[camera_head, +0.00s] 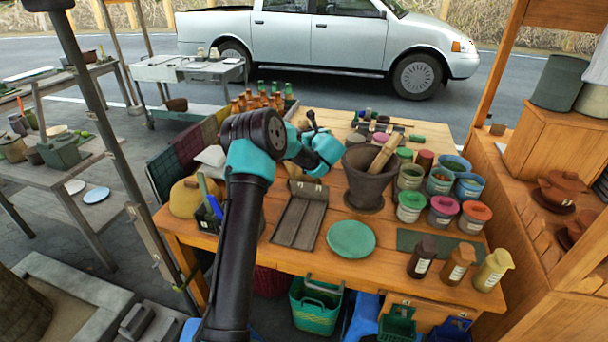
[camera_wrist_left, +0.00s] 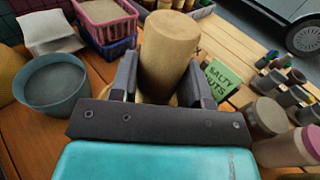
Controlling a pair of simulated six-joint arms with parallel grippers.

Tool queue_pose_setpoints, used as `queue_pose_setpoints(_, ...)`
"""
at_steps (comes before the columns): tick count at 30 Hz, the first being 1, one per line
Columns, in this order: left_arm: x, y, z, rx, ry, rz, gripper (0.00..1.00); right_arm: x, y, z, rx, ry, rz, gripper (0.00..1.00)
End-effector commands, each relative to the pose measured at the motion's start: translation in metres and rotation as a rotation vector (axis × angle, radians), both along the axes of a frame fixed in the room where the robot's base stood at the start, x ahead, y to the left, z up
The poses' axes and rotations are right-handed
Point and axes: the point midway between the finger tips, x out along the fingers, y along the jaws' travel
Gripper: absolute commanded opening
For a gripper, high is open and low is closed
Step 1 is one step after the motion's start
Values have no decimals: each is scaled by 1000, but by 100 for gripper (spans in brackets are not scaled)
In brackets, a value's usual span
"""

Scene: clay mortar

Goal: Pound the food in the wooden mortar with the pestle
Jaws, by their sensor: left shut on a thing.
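My left gripper (camera_head: 325,150) is over the middle of the table, left of the dark clay mortar; my wrist hides its fingers in the head view. In the left wrist view its two dark fingers (camera_wrist_left: 158,75) are shut on a thick tan wooden pestle (camera_wrist_left: 167,52), with one finger on each side. The pestle's lower end is hidden behind the gripper, so I cannot tell what it touches. A wooden mortar is not clearly visible. The dark clay mortar (camera_head: 369,185) stands upright with another wooden pestle (camera_head: 384,154) leaning in it. My right gripper is not in view.
Several lidded tubs (camera_head: 411,206) stand right of the clay mortar. A blue-grey bowl (camera_wrist_left: 53,88), a pink basket (camera_wrist_left: 107,22) and a green sign (camera_wrist_left: 220,80) surround the gripper.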

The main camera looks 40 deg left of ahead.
Motion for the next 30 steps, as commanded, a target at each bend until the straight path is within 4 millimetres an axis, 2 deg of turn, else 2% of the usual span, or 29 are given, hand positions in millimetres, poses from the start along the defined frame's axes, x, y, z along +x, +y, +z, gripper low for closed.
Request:
queue_pose_setpoints(5,1,0,-23,0,1,-1,0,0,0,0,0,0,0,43)
queue_pose_setpoints(17,0,0,-24,0,0,-1,0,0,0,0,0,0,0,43)
queue_pose_setpoints(20,0,0,-18,1,-1,-1,0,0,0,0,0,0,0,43)
queue_pose_setpoints(30,0,0,28,1,-1,-1,0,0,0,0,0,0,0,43)
